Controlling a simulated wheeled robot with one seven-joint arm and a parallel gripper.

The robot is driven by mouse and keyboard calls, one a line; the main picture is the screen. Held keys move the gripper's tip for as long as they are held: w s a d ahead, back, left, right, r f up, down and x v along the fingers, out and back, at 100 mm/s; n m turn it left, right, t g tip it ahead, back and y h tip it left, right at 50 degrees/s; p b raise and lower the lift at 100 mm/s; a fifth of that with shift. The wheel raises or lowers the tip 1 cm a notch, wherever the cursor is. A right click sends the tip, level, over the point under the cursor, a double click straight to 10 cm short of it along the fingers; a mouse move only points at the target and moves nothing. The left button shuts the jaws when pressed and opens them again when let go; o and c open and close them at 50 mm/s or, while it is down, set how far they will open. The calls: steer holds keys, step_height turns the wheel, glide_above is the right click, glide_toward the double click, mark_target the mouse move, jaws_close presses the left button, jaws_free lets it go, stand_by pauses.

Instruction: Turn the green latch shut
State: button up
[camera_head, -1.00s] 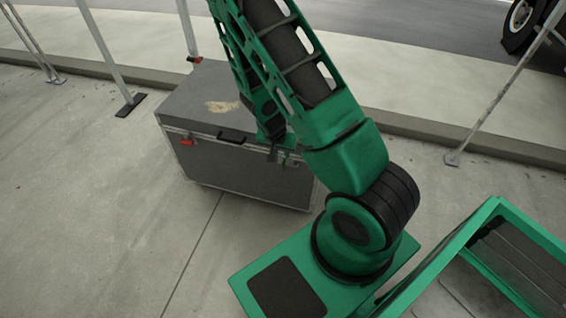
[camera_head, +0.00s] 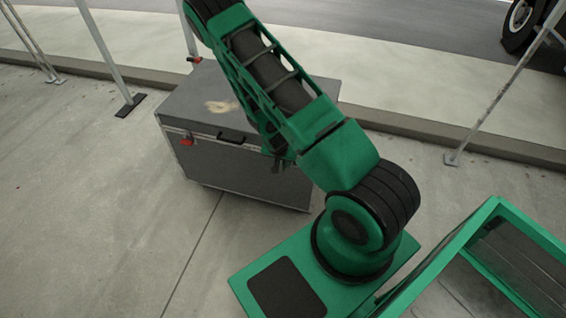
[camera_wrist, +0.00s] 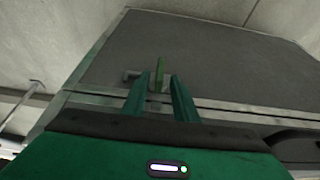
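The green latch (camera_wrist: 160,70) is a thin upright bar on the grey case (camera_wrist: 225,62), ahead of my gripper in the wrist view. My gripper (camera_wrist: 160,82) is open, with one green finger on each side of the latch's line. The latch's lower end lies around the gap between the fingertips, with space to either finger. I cannot tell how deep it sits between them. In the head view my arm hides the latch, and my gripper (camera_head: 281,160) shows only as a small dark end at the case's front face (camera_head: 235,175).
A red latch (camera_head: 187,142) is at the left of the case front, and a black handle (camera_head: 238,138) is in the middle. Metal poles (camera_head: 108,55) stand behind on the left. Bare concrete (camera_head: 90,200) lies open left of the case.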

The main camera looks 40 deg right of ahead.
steer(key=shift+w+d+f, duration=0.1)
steer(key=shift+f, duration=0.2)
